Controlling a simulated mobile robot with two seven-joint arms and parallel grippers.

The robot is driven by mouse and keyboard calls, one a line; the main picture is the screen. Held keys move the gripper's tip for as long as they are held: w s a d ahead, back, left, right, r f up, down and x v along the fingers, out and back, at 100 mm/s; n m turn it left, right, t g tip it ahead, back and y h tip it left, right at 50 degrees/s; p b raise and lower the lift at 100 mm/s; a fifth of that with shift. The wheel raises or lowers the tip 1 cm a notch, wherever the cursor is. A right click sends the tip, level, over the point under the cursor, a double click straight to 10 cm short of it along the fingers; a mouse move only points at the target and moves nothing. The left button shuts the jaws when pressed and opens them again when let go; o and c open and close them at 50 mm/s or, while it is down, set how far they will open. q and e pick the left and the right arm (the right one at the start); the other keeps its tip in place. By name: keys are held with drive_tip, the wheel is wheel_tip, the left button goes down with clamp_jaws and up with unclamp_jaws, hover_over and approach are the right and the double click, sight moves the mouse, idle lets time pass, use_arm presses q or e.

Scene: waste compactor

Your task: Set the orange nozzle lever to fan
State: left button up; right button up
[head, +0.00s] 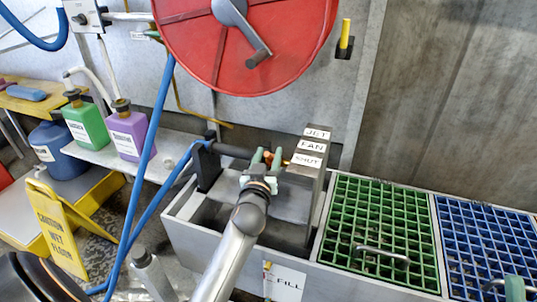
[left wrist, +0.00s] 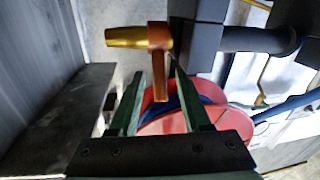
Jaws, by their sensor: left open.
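The orange nozzle lever (left wrist: 159,62) shows in the left wrist view, joined to a brass nozzle tip (left wrist: 126,37) on a black body. In the head view a bit of orange (head: 286,162) shows beside my left gripper (head: 267,157), near the label plate. My left gripper is open, its two green fingers on either side of the lever's lower end in the left wrist view (left wrist: 160,88). I cannot tell whether they touch it. The label plate (head: 314,133) reads JET, FAN, SHUT from top to bottom. Which label the lever points at is unclear. A green finger of my right gripper (head: 515,289) shows at the lower right edge.
A grey trough (head: 190,240) lies beneath the nozzle, with green (head: 385,215) and blue (head: 480,240) grates to its right. A red hose reel (head: 290,60) hangs above. The blue hose (head: 150,150) runs down at the left. Green and purple bottles (head: 128,135) stand on a shelf.

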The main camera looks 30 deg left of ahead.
use_arm(q)
drive_tip(key=shift+c, duration=0.3)
clamp_jaws()
idle(1.0)
